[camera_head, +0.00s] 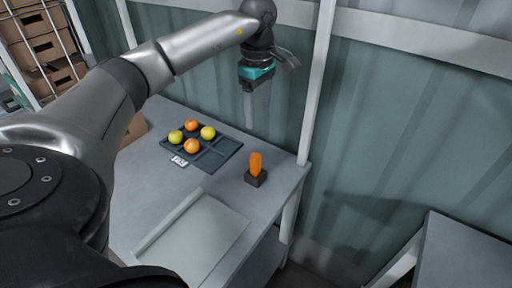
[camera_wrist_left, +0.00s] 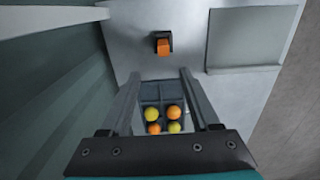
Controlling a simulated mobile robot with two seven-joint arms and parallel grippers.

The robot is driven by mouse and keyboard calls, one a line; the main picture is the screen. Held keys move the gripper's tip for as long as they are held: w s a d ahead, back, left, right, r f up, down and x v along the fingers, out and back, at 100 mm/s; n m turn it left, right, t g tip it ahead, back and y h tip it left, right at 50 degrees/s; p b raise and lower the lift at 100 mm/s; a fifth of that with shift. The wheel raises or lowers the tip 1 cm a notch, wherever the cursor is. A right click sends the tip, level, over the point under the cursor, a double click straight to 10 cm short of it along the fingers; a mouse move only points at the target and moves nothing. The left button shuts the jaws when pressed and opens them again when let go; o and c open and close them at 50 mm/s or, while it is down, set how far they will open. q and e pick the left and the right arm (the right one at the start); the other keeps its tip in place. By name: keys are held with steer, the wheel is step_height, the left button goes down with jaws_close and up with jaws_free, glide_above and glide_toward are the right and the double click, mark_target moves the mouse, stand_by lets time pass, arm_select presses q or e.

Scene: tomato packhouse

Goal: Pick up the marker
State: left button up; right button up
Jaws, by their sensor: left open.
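The orange marker (camera_head: 256,163) stands upright in a small dark holder (camera_head: 257,178) near the right edge of the grey table. It also shows in the left wrist view (camera_wrist_left: 163,47), beyond the fingertips, with its holder around it. My left gripper (camera_head: 249,122) hangs above the table's back edge, fingers pointing down, higher than the marker and apart from it. In the left wrist view its two fingers (camera_wrist_left: 157,78) are spread with nothing held between them. My right gripper is not in view.
A dark compartment tray (camera_head: 217,158) holds orange and yellow-green tomatoes, with a small label (camera_head: 179,161) beside it. A pale flat board (camera_head: 192,240) lies at the table's front. A wall (camera_head: 285,75) and white post (camera_head: 317,85) stand close behind. Another dark surface (camera_head: 465,258) is at lower right.

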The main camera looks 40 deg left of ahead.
arm_select(q)
steer(key=b, duration=0.1)
glide_above(255, 155)
step_height(255, 155, down, 6)
steer(key=shift+w+d+f, duration=0.1)
steer(key=shift+d+f, duration=0.05)
step_height(255, 155, down, 3)
steer(key=shift+r, duration=0.1)
steer(key=shift+f+b, duration=0.35)
steer(key=shift+f, duration=0.3)
step_height(255, 155, down, 5)
steer(key=shift+r+b, duration=0.1)
steer(key=shift+b, duration=0.35)
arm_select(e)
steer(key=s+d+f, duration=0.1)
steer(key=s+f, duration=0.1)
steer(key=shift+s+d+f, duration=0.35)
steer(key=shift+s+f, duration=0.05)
arm_select(q)
steer(key=shift+c, duration=1.4)
jaws_close()
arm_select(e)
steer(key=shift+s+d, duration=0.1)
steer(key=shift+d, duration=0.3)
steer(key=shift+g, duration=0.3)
